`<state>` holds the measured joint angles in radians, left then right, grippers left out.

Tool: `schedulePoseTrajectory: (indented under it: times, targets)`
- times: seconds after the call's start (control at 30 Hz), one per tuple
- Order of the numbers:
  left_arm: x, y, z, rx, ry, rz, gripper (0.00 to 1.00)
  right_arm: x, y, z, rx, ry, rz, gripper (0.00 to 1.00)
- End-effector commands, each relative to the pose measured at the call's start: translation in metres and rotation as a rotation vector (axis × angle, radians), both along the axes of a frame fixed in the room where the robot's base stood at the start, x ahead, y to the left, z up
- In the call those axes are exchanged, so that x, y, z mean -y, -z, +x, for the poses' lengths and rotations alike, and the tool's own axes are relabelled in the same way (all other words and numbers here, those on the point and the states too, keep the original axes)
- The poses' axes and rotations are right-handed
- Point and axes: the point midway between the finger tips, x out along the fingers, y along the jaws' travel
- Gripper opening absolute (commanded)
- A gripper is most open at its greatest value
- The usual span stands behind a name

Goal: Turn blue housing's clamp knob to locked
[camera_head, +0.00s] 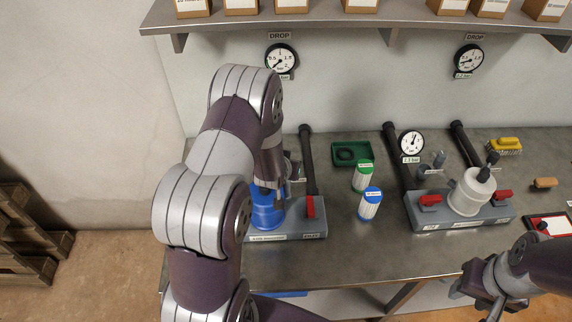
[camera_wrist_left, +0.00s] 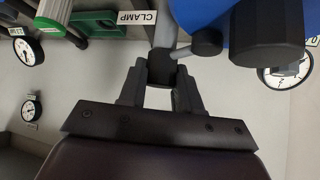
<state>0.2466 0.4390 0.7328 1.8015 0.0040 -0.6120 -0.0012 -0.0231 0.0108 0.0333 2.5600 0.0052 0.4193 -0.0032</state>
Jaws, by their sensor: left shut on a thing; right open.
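The blue housing (camera_head: 266,212) stands at the left end of a grey base on the bench, partly hidden by my left arm. It is also at the top of the left wrist view (camera_wrist_left: 192,12). My left gripper (camera_wrist_left: 160,82) is shut on a dark knob (camera_wrist_left: 162,66) next to the CLAMP label (camera_wrist_left: 138,18); I take this as the clamp knob. In the head view my left gripper (camera_head: 270,185) is just above the housing, and the knob cannot be made out. My right gripper (camera_head: 484,292) is open and empty at the lower right, near the bench's front edge.
A red-handled valve (camera_head: 310,207) sits right of the housing. Green-capped (camera_head: 363,177) and blue-capped (camera_head: 370,204) cartridges stand mid-bench, with a green tray (camera_head: 352,153) behind. A white housing (camera_head: 470,194) stands between red handles at right. The bench's front middle is clear.

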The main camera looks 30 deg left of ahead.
Motion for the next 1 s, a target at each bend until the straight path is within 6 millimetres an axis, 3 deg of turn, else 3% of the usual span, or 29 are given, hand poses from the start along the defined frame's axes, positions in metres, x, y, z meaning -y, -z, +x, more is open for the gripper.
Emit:
schedulePoseTrajectory:
  times: [0.03,0.07,0.13,0.53,1.0]
  targets:
    - [-0.002,-0.008,0.007,0.026,-0.001,0.006,0.03,0.0,-0.001,0.0,0.0,0.0,0.0,0.43]
    - [-0.002,-0.008,0.008,0.026,-0.001,0.006,0.36,0.0,-0.001,0.0,0.0,0.0,0.0,0.43]
    - [-0.002,-0.008,0.007,0.024,-0.001,0.005,0.58,0.0,-0.001,0.0,0.0,0.0,0.0,0.43]
    - [0.001,-0.009,-0.003,0.011,-0.001,0.002,0.58,0.0,0.003,0.0,0.0,0.0,0.0,0.43]
    - [0.019,-0.084,-0.074,0.016,0.0,0.004,0.58,0.0,0.017,0.0,0.0,0.0,0.0,0.43]
